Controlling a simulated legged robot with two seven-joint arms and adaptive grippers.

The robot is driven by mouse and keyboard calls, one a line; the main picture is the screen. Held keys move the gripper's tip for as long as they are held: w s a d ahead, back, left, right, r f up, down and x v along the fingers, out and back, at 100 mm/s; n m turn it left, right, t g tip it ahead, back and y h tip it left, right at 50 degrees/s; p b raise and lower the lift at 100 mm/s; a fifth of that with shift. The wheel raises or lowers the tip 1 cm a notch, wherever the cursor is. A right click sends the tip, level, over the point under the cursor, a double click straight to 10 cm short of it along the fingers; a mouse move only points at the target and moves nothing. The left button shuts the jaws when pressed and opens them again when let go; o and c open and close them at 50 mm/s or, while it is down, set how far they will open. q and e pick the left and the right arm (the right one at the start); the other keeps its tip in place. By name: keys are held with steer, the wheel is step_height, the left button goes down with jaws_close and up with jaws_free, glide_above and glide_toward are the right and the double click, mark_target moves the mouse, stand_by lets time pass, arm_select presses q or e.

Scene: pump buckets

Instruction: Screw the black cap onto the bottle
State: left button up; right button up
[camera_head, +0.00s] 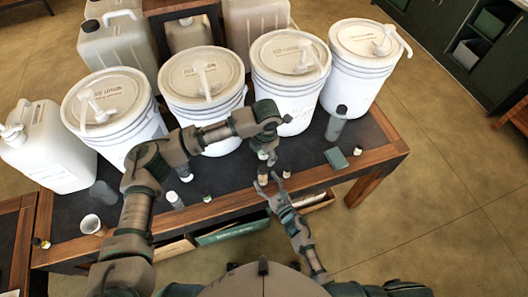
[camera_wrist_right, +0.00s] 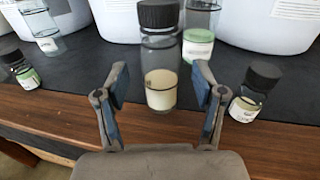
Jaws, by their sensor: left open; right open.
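In the right wrist view, a clear bottle (camera_wrist_right: 160,92) with cream contents stands upright on the dark tabletop. A black cap (camera_wrist_right: 158,15) sits at its top; I cannot tell whether it is threaded on. My right gripper (camera_wrist_right: 160,76) is open, with a finger on each side of the bottle and visible gaps. In the head view the small bottle (camera_head: 263,175) is near the table's front edge. My right gripper (camera_head: 270,181) reaches it from the front. My left gripper (camera_head: 267,157) is open, pointing down just above the bottle; its fingertips are small and partly hidden.
Small black-capped bottles stand left (camera_wrist_right: 24,70) and right (camera_wrist_right: 255,92) of the bottle. A green-labelled jar (camera_wrist_right: 198,48) is behind it. White buckets (camera_head: 288,75) with pumps line the table's back. A dark bottle (camera_head: 336,122) and green box (camera_head: 336,158) are at right.

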steer(key=v, duration=0.9)
steer(key=shift+s+d, duration=0.1)
